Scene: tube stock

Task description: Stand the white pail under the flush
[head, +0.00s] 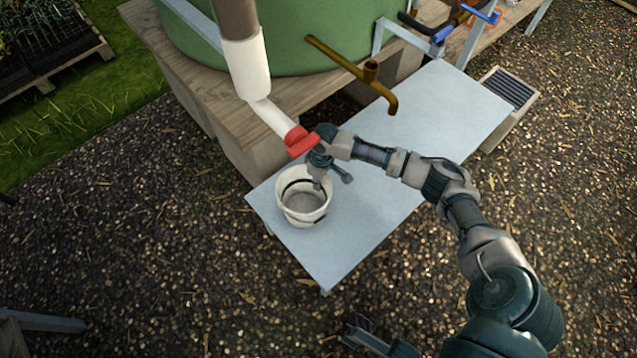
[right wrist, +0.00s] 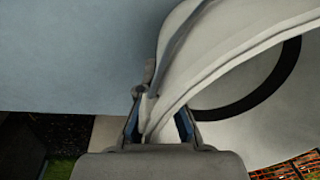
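The white pail (head: 291,214) is upright at the left end of the pale blue-grey platform (head: 372,218), its dark inner band showing. Whether its base touches the platform is hard to tell. The white flush pipe (head: 268,116) with a red fitting (head: 299,142) at its end is just above the pail in the picture. My right gripper (head: 318,180) is at the pail's right rim. In the right wrist view, the fingers (right wrist: 158,122) are on either side of the pail's wall (right wrist: 230,45) and look closed on it.
A brass tap (head: 372,72) juts over the platform's far part. The green tank (head: 290,35) stands on a wooden base (head: 235,118) behind. A grated drain box (head: 508,92) adjoins the platform at right. The platform's middle is clear, with gravel around it.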

